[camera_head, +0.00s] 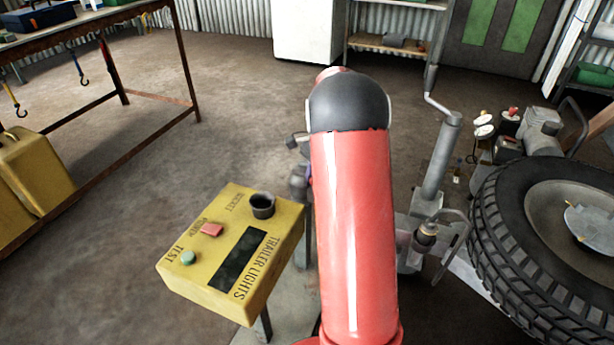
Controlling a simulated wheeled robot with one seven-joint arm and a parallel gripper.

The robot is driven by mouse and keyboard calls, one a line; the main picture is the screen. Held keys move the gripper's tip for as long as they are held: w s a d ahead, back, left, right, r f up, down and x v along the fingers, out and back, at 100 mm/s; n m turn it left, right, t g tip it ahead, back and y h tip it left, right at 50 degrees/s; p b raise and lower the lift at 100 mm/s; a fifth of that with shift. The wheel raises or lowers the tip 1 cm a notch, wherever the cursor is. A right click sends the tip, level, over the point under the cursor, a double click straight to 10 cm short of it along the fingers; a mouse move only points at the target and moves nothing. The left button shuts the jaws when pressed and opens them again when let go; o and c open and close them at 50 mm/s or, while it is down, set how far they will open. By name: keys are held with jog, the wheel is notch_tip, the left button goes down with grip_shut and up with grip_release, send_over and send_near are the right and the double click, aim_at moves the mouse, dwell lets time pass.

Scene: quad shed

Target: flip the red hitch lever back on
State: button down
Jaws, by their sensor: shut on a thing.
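No red hitch lever shows clearly. My red arm link with its dark rounded joint fills the middle of the view and hides what lies behind it. My gripper is not visible. Small grey parts just left of the arm are partly covered, and I cannot tell what they are. Right of the arm stands a grey post with a crank handle (439,160), with a metal fitting (426,236) low beside it. A small red-topped dark part (511,118) sits farther right; I cannot tell whether it is a lever.
A yellow trailer-lights box (190,268) with a red button, a green button and a dark socket stands close on the left. A large tyre (490,215) is at right. A workbench (90,28) is at the upper left. Concrete floor (215,130) between is clear.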

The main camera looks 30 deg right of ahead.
jog(key=shift+w+d+r+p, duration=0.1)
jog(key=shift+w+d+p, duration=0.3)
jog(key=shift+w+d, duration=0.15)
jog(key=c, duration=1.3)
grip_release()
jog(key=shift+w, duration=0.1)
jog(key=shift+o, duration=0.2)
jog(key=v, duration=0.7)
jog(key=shift+r, duration=0.35)
jog(key=shift+d, duration=0.1)
